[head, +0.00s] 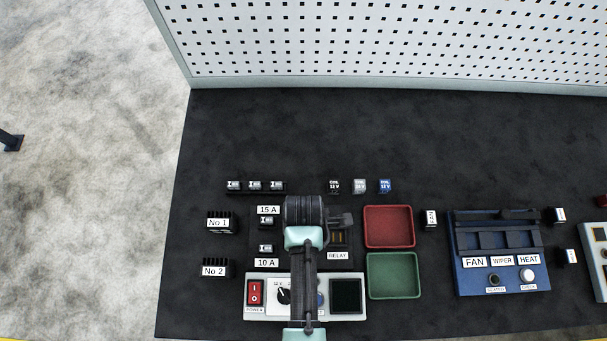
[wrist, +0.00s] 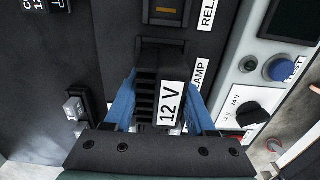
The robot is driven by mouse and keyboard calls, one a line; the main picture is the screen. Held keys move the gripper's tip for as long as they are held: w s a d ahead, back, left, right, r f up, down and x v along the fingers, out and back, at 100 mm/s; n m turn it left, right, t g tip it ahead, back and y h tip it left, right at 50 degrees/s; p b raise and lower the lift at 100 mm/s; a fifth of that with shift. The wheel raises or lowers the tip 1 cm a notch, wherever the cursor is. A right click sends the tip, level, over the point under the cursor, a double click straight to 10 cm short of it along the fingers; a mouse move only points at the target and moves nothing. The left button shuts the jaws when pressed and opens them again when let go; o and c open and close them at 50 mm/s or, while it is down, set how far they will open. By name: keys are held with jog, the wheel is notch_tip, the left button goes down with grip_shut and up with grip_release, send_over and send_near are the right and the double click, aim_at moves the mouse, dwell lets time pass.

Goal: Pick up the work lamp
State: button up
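In the wrist view a black finned block with a white "12 V" label (wrist: 147,98), which I take for the work lamp, sits at the "LAMP" marking. The blue fingers of my gripper (wrist: 160,102) stand on either side of it, close to its sides. Whether they press on it cannot be told. In the head view my arm covers the middle of the fuse and relay panel (head: 268,252), so the lamp and fingertips are hidden there.
A grey power unit (head: 333,317) with a red switch and a knob lies just in front. A red tray (head: 388,227) and a green tray (head: 394,276) stand to the right. Finned blocks No 1 (head: 219,222) and No 2 (head: 214,269) are at left. The back of the mat is clear.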

grip_shut()
